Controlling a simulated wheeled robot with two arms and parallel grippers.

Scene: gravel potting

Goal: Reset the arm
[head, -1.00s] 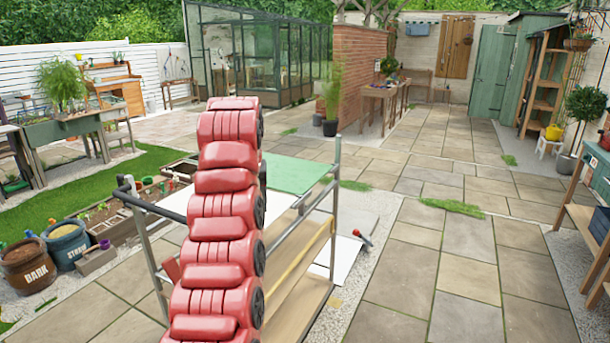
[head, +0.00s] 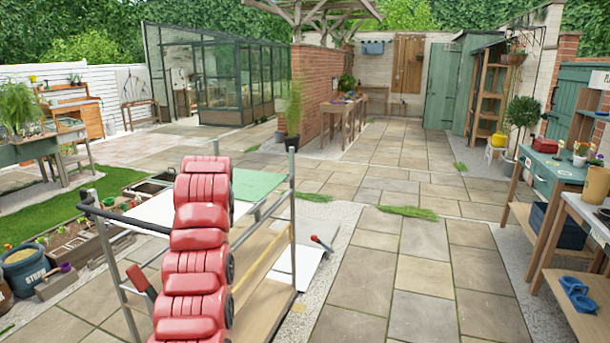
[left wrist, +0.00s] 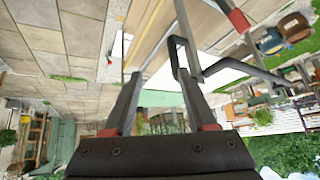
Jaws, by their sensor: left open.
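My left gripper (left wrist: 160,78) shows in the left wrist view, where the ground is at the top of the picture. Its two dark fingers are spread, with nothing between them. In the head view a red segmented column, which seems to be part of me, rises at the lower middle; the gripper itself cannot be made out there. A metal-framed trolley (head: 292,225) stands beyond the red column, partly hidden by it. The trolley's bars and wooden shelf also show in the left wrist view (left wrist: 150,35), beyond the fingers. My right gripper is not in either view.
Potting benches (head: 555,170) stand at the right. A straw bucket (head: 25,268) and planters stand at the left. The paving (head: 390,260) between trolley and benches is clear.

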